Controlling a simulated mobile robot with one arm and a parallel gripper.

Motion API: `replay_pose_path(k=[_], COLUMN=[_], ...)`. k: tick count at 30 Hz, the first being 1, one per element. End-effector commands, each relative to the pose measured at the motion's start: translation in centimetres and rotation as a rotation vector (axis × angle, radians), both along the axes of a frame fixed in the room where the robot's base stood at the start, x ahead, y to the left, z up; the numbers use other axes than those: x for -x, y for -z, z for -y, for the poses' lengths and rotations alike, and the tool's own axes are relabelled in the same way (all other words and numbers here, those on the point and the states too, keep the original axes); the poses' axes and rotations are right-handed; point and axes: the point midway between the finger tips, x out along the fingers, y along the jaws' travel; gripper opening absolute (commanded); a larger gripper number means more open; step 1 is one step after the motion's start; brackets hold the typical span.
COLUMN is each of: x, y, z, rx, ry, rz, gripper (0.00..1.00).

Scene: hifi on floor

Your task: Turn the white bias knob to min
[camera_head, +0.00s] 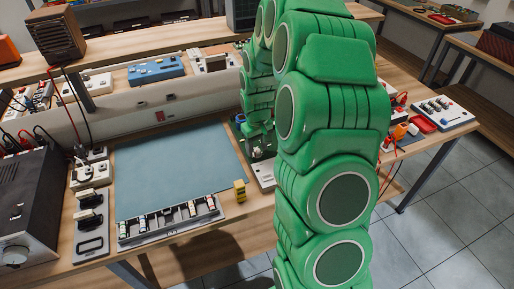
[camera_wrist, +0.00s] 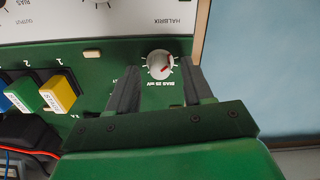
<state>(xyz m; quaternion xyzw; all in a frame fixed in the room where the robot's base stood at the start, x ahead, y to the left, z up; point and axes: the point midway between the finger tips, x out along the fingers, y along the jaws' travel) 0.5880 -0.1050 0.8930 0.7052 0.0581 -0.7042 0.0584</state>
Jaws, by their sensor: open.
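The white bias knob (camera_wrist: 160,64) is on a green panel (camera_wrist: 110,62) in the wrist view. It is round, with a slanted red mark on its face and tick marks around it. The lettering beside it reads upside down as bias. My gripper (camera_wrist: 163,72) is open, with one dark finger on each side of the knob. Gaps show between the knob and both fingers; I cannot tell how far the tips are from the panel. In the head view my green arm hides most of the device, and the knob cannot be made out.
Yellow (camera_wrist: 61,93) and green (camera_wrist: 28,94) push buttons sit left of my gripper. A white meter face (camera_wrist: 110,20) lies above the knob. A blue mat (camera_head: 180,160) covers the bench middle, with a small yellow block (camera_head: 239,190) and a component tray (camera_head: 170,220) near the front.

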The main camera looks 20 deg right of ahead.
Motion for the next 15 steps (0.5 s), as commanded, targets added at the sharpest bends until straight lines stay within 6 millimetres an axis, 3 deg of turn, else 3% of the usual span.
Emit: replay_pose_path(k=[15], x=[0.0], y=[-6.7], z=[0.0], rx=[0.001], ry=[-0.001], rz=[0.001], gripper=[0.51])
